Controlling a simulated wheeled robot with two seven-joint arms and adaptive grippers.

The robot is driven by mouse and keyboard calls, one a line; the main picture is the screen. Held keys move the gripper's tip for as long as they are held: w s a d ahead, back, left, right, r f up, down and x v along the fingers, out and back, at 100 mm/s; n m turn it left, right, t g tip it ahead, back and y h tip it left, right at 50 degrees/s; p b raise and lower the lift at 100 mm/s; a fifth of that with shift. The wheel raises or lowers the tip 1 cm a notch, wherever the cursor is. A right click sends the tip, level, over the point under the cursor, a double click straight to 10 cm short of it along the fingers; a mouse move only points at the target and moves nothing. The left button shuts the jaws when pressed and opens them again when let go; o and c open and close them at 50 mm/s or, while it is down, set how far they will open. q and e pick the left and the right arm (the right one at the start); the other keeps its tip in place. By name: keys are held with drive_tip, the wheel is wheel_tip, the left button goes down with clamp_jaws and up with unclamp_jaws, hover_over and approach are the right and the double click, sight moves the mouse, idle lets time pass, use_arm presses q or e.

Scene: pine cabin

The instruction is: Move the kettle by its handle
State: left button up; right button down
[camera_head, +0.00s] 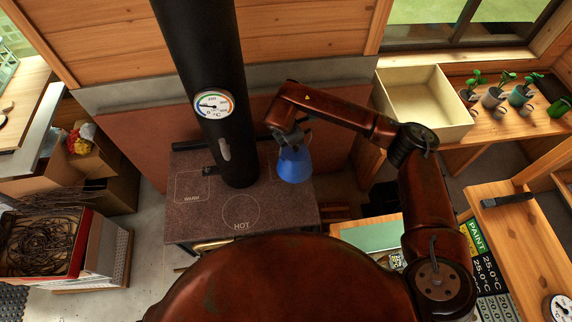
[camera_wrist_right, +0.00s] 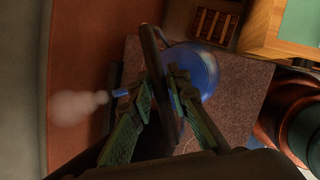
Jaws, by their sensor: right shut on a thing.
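The blue kettle (camera_head: 294,165) is over the right part of the dark stove top (camera_head: 205,222), right of the black flue pipe. In the right wrist view the kettle (camera_wrist_right: 207,68) shows its round blue body, a spout toward the left with pale vapour, and a dark handle (camera_wrist_right: 150,45). My right gripper (camera_head: 291,136) is above the kettle. Its green fingers (camera_wrist_right: 162,88) are closed on the handle. I cannot tell whether the kettle's base touches the stove. My left gripper is not in view.
The black flue pipe (camera_head: 207,60) with a round gauge rises from the stove. The stove top carries marked HOT (camera_head: 241,212) and WARM (camera_head: 192,187) areas, both bare. A pale open box (camera_head: 424,105) and potted plants stand on the right shelf.

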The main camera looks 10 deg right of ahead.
sight(298, 148)
drive_tip(key=m, duration=0.1)
drive_tip(key=w+d+m+g+h, duration=0.1)
drive_tip(key=m, duration=0.1)
drive_tip(key=w+m, duration=0.1)
drive_tip(key=m, duration=0.1)
drive_tip(key=shift+d+r+g, duration=0.15)
drive_tip(key=shift+r+g, duration=0.1)
drive_tip(key=shift+g, duration=0.15)
drive_tip(key=shift+f, duration=0.15)
drive_tip(key=shift+m, duration=0.3)
wheel_tip(298, 148, down, 9)
drive_tip(key=shift+p, duration=0.75)
drive_tip(key=shift+f, duration=0.45)
drive_tip(key=c, duration=1.8)
unclamp_jaws()
drive_tip(key=shift+f, duration=0.1)
drive_tip(key=b+v, duration=0.1)
drive_tip(key=v, duration=1.1)
drive_tip(key=shift+a+b, duration=0.2)
drive_tip(key=shift+b, duration=0.1)
